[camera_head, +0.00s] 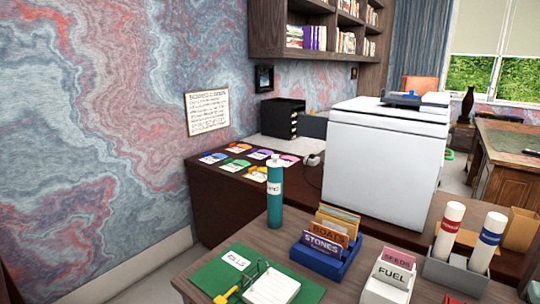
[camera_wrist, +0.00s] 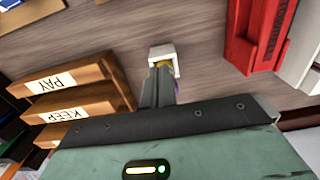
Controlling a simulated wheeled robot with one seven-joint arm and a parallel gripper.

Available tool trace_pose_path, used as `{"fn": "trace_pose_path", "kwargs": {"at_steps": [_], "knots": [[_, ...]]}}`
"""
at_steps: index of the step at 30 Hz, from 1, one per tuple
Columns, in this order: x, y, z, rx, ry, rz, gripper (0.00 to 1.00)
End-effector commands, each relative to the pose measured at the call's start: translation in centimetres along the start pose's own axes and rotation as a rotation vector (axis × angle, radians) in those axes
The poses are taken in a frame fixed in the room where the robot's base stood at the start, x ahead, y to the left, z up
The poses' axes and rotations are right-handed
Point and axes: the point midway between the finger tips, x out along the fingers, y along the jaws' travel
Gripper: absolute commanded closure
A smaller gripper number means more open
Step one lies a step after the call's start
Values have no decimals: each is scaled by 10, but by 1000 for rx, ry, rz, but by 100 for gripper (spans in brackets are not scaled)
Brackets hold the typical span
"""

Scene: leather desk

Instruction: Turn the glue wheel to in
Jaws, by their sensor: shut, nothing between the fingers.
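I cannot single out a part marked as the glue wheel, and no "in" mark is readable. In the wrist view, a small white block (camera_wrist: 162,52) with a yellowish part at its lower edge stands on the wooden desktop; it may be the glue item. My gripper (camera_wrist: 159,77) has its narrow grey fingers together at the block's near side, partly covering it. I cannot tell whether they touch it. A sliver of purple shows beside the fingers. My gripper is not visible in the head view.
In the wrist view, wooden trays labelled PAY and KEEP (camera_wrist: 75,90) stand close on the left, and a red holder (camera_wrist: 255,35) on the right. The head view shows a teal bottle (camera_head: 275,200), a blue card box (camera_head: 322,262) and a green folder (camera_head: 215,270).

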Motion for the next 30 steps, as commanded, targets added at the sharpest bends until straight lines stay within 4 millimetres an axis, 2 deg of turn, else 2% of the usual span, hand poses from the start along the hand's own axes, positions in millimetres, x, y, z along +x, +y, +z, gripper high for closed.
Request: {"fn": "trace_pose_path", "kwargs": {"at_steps": [30], "knots": [[0, -1, -11, 0, 0, 0, 100]]}}
